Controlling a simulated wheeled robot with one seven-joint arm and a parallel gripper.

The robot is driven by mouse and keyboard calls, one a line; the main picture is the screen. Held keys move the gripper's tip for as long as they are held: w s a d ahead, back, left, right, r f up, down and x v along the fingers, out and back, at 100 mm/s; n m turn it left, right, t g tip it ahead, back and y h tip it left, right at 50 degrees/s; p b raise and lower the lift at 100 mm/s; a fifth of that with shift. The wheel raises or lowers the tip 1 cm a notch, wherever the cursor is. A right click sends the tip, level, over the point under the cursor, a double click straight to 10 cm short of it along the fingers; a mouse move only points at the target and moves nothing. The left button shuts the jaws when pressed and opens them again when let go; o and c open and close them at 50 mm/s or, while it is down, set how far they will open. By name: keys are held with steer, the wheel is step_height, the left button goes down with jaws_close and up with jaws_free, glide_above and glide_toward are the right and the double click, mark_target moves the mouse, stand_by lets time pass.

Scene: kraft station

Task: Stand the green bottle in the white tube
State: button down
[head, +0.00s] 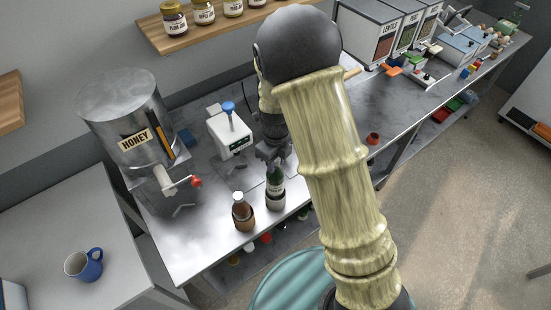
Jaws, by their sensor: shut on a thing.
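The green bottle (275,177) is upright, with its neck up between the fingers of my gripper (271,155). My gripper is above it and shut on its top. The white tube (275,201), greyish in this light, stands on the metal bench directly below the green bottle in the picture. The bottle's lower end is hidden by the tube's rim, so it appears to be inside the tube; I cannot tell how deep. My arm covers the area just right of the bottle.
A brown bottle (238,200) with a white cap stands in a brown holder (244,222) left of the tube. A white device (229,134) with a blue knob and a honey tank (131,118) with a red-handled tap stand behind and left. The bench's front edge is close.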

mark_target(276, 169)
steer(key=shift+f+b, duration=0.45)
steer(key=shift+f, duration=0.65)
steer(key=shift+f+b, duration=1.1)
steer(key=shift+f, duration=1.15)
stand_by(1.0)
steer(key=shift+c, duration=2.4)
jaws_free()
steer(key=shift+r+p, duration=1.5)
steer(key=shift+p, duration=0.2)
